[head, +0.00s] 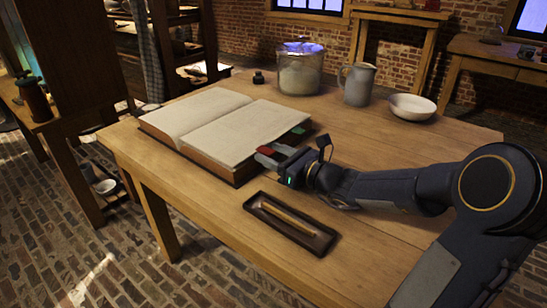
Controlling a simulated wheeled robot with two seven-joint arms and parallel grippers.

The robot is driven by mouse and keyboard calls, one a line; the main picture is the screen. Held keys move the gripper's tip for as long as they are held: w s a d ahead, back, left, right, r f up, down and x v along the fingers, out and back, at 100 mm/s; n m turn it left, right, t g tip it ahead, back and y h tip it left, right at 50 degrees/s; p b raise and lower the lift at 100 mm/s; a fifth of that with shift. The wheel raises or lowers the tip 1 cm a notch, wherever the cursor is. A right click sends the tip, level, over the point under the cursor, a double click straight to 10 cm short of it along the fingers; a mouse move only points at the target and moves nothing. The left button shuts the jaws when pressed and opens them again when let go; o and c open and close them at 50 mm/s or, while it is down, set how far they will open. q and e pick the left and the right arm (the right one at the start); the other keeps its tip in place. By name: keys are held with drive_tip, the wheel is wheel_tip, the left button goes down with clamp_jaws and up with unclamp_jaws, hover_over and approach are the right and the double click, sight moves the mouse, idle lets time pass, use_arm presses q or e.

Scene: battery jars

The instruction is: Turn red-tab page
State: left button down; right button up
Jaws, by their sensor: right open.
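A large open book (240,134) lies on the wooden table with its pages spread. A red tab (266,150) sticks out at the right-hand page edge, and a green tab (298,131) shows farther back along the same edge. My right gripper (270,155) is open at that edge, with its fingertips right beside the red tab. I cannot tell whether the tab is between the fingers or touching them. My left gripper is not in view.
A dark tray (262,217) holding a slim stick (287,220) lies in front of the gripper. The table's right middle is clear.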

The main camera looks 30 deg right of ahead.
drive_tip(key=shift+c, duration=0.4)
clamp_jaws()
drive_tip(key=shift+r, duration=0.1)
